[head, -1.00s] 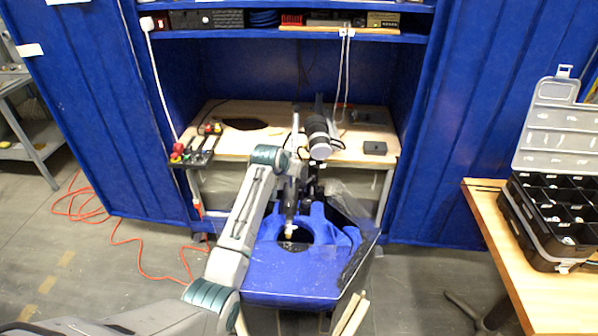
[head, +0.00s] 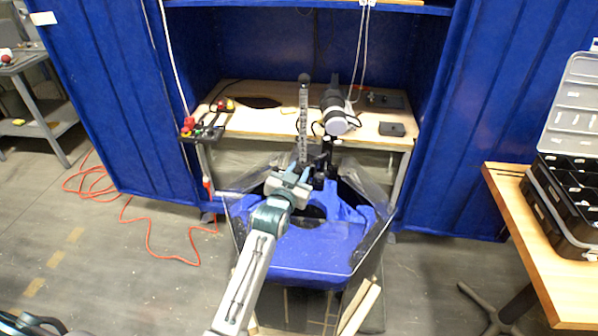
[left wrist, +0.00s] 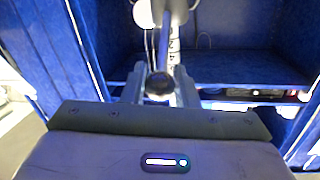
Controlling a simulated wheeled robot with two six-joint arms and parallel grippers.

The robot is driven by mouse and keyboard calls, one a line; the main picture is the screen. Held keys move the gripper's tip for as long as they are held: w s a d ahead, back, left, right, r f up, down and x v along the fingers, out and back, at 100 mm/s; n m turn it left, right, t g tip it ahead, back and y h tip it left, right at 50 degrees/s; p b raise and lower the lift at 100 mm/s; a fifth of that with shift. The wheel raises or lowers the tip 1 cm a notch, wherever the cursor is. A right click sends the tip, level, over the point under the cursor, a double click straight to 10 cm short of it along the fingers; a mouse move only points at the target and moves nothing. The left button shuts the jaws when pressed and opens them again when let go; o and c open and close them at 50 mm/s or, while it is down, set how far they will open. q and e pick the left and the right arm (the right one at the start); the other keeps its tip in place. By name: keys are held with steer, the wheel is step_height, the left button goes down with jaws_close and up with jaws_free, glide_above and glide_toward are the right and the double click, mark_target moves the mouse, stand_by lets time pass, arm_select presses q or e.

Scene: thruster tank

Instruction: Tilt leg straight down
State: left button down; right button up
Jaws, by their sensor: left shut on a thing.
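The leg (head: 303,125) is a slim pole with scale-like markings and a dark knob on top, standing nearly upright behind the blue tank (head: 312,250). My left gripper (head: 292,182) is over the far part of the tank, at the leg's lower end. In the left wrist view, the fingers (left wrist: 160,84) are shut at a dark round end, and the leg (left wrist: 174,35) runs away beyond it. The gripper and wrist partly hide the leg's lower part and the tank's opening.
A grey motor cylinder (head: 337,112) with a pale end stands right of the leg. Clear plastic sheets (head: 372,222) rise at the tank's sides. A wooden bench (head: 270,118) is behind, and a table with a parts case (head: 562,210) stands right.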

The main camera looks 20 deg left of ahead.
arm_select(q)
steer(key=shift+s+d+f, duration=0.1)
steer(key=shift+s+f, duration=0.2)
steer(key=shift+f, duration=0.2)
steer(key=c, duration=1.2)
jaws_free()
steer(key=shift+o, duration=0.2)
steer(key=shift+r, duration=0.2)
steer(key=s+b, duration=0.2)
steer(key=s, duration=0.9)
steer(key=shift+b, duration=0.3)
steer(key=shift+w, duration=0.1)
